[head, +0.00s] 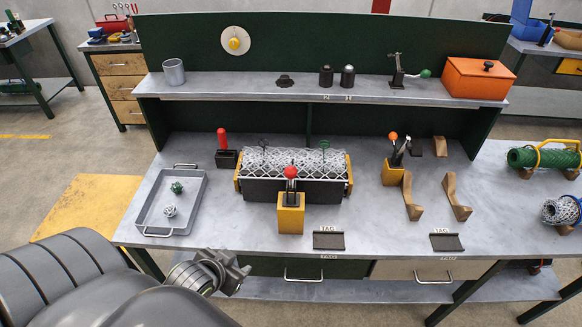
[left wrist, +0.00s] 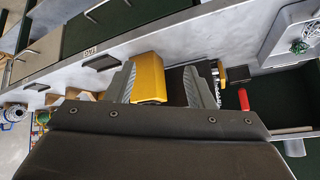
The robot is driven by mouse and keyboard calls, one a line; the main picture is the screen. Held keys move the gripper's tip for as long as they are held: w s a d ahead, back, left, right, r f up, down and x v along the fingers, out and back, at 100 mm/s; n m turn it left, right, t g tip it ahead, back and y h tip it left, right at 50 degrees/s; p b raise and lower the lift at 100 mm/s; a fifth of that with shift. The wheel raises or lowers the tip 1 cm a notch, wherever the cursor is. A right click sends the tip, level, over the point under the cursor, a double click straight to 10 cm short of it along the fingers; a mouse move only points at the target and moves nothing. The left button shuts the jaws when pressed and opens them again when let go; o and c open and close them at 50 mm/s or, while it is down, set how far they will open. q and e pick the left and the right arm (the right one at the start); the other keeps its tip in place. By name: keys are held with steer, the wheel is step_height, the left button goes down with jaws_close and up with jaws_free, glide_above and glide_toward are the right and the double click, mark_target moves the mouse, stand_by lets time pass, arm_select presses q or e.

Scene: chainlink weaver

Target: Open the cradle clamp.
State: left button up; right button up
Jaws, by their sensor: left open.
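A clamp with a yellow block base (head: 291,219), a dark lever and a red ball knob (head: 290,171) stands in front of the black cradle (head: 265,191) that bears a chainlink mesh (head: 290,160). The lever is upright. My left gripper (head: 238,272) is at the bench's front edge, left of and nearer than the clamp, apart from it. In the left wrist view my gripper (left wrist: 162,88) is open and empty; a yellow block (left wrist: 150,76), seemingly the clamp's base, appears beyond and between its fingers. The knob is hidden there. My right gripper is not in view.
A second yellow-based clamp with an orange knob (head: 393,136) stands right, near wooden rests (head: 412,196). A metal tray (head: 149,222) is at left, with a red-handled tool (head: 222,139) behind it. TAG plates (head: 328,240) lie at the front. The front bench between tray and clamp is clear.

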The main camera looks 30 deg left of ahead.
arm_select(q)
steer(key=w+a+r+m+t+h, duration=0.1)
steer(key=w+a+r+t+h, duration=0.1)
steer(key=w+r+t, duration=0.35)
steer(key=m+t+h, duration=0.2)
steer(key=t+h, duration=0.2)
glide_toward(286, 175)
steer(key=b+x, duration=0.9)
steer(key=x, duration=0.1)
steer(key=shift+x, duration=0.8)
steer(key=shift+c, duration=0.5)
steer(key=shift+b, duration=0.3)
jaws_close()
